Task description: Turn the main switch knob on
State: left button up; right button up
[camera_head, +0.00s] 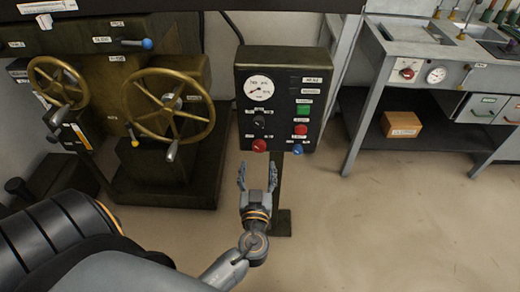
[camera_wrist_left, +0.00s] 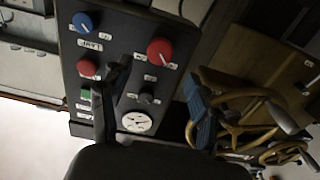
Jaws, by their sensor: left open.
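The black control panel (camera_head: 285,98) stands on a post in front of me. A small dark knob (camera_head: 259,124), likely the main switch, sits below the white gauge (camera_head: 260,88); its label is too small to read. The knob also shows in the left wrist view (camera_wrist_left: 147,97), where its setting is hard to tell. My left gripper (camera_head: 257,174) is open and empty, fingers pointing up, below the panel's lower edge in the head view. In the left wrist view its two fingers frame the knob, apart from it. My right gripper is not in view.
A machine with brass handwheels (camera_head: 168,104) stands at left. A grey workbench (camera_head: 400,120) with a cardboard box (camera_head: 401,124) is at right. Floor between is clear.

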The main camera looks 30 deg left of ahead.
aim_at(259, 149)
pick_arm(q)
jog(key=p+x, duration=0.1)
jog(key=x, duration=0.6)
jog(key=shift+w, duration=0.1)
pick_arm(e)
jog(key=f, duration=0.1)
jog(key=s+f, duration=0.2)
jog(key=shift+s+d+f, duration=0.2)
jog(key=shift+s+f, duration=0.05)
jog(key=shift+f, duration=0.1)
pick_arm(q)
jog(key=shift+f, duration=0.1)
jog(key=c, duration=1.2)
